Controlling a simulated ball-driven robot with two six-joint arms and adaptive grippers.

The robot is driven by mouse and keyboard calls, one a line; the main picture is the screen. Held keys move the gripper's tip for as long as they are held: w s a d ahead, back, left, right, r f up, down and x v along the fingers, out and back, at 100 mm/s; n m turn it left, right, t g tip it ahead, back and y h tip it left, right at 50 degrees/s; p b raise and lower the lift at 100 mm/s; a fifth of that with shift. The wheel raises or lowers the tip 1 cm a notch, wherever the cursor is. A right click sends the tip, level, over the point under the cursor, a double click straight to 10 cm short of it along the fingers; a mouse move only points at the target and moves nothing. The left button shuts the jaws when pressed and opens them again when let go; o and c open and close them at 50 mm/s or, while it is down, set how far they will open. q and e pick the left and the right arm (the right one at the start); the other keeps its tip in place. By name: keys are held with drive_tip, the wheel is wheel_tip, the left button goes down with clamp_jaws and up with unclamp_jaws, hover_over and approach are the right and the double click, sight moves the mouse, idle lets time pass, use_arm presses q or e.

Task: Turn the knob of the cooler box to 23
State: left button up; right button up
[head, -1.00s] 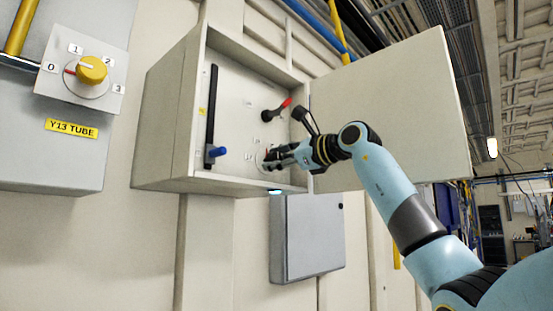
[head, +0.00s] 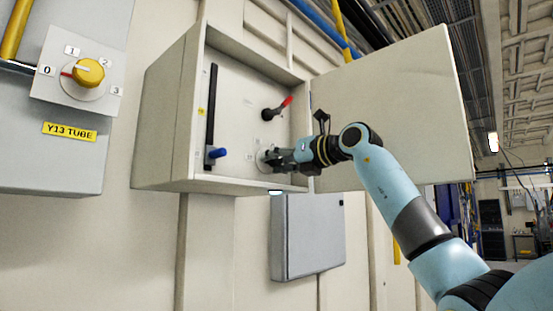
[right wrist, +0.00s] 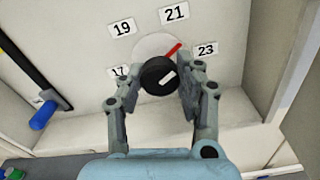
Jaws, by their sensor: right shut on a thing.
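The open cooler box (head: 157,125) hangs on the wall in the head view. Its black round knob (right wrist: 158,76) sits on a pale disc low on the back panel, with a white bar on its face. A red line (right wrist: 172,50) runs from the knob up and right, between the labels 21 (right wrist: 174,13) and 23 (right wrist: 205,49). My right gripper (head: 272,157) reaches into the box. In the right wrist view its fingers (right wrist: 152,92) are shut on the knob, one on each side. The 17 label is partly hidden by a finger. My left gripper is not in view.
A blue-ended black lever (head: 212,110) and a red-tipped black handle (head: 277,109) are on the box's panel. The box door (head: 400,115) stands open behind my right arm. A yellow knob (head: 89,72) on the Y13 TUBE box is at the far left.

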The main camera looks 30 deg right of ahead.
drive_tip(key=m+p, duration=0.1)
drive_tip(key=m, duration=0.5)
drive_tip(key=shift+f, duration=0.15)
drive_tip(key=shift+m, duration=0.3)
drive_tip(key=o, duration=1.2)
drive_tip(key=shift+c, duration=0.2)
drive_tip(key=shift+s, duration=0.2)
drive_tip(key=v, duration=1.1)
drive_tip(key=shift+s+d, duration=0.15)
drive_tip(key=shift+s, duration=0.15)
